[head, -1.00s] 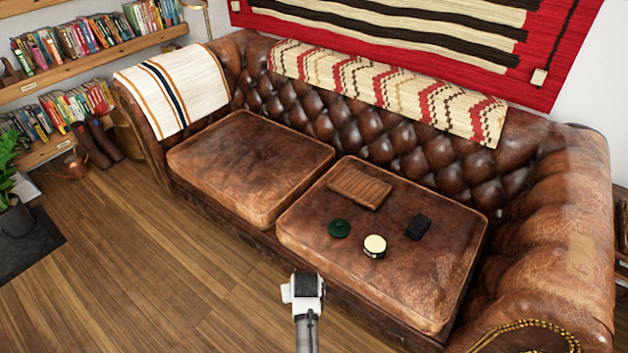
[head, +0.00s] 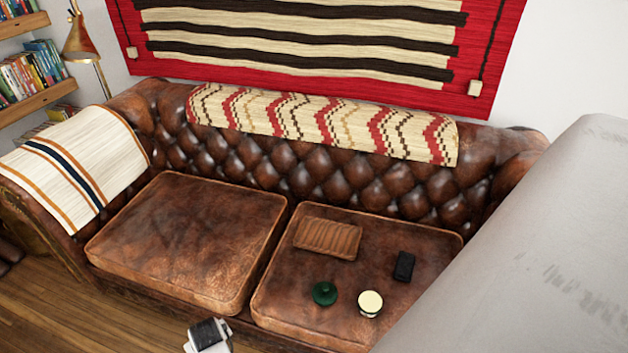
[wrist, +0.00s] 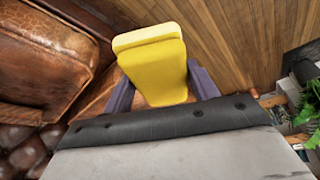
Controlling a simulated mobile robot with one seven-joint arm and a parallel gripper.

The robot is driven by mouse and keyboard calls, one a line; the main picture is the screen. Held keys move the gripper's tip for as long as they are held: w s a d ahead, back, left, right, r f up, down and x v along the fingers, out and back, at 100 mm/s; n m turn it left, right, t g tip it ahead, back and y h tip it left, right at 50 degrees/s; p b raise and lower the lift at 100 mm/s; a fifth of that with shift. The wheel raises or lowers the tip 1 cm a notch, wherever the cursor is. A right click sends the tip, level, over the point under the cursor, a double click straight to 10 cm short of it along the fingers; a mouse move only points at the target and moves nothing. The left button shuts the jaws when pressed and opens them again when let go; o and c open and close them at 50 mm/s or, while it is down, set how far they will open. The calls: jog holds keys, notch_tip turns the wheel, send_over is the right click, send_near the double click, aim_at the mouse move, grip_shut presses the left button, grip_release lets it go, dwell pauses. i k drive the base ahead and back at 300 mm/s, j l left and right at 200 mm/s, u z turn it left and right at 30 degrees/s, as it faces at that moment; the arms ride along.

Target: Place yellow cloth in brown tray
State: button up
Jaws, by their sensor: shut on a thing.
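The yellow cloth (wrist: 155,62) shows in the wrist view as a thick folded block. My gripper (wrist: 162,88) is shut on it, with one dark purple finger on each side. Wooden floor shows behind the cloth, and the sofa is to the left. The brown tray (head: 328,239) is a small ribbed rectangle on the right seat cushion in the head view. It looks empty.
A green round object (head: 324,293), a cream-topped round tin (head: 370,303) and a black block (head: 404,266) lie near the tray on the leather sofa (head: 190,240). The left cushion is clear. My grey arm link covers the right of the head view. A plant (wrist: 308,105) stands right in the wrist view.

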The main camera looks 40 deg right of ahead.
aim_at(313, 234)
jog(key=i+z, duration=0.35)
jog(key=z, duration=0.15)
jog(key=i+j+z, duration=0.25)
jog(key=z, duration=0.25)
jog(key=i+j+z, duration=0.35)
jog(key=z, duration=0.15)
jog(key=i+j+z, duration=0.2)
jog(key=j+z, duration=0.25)
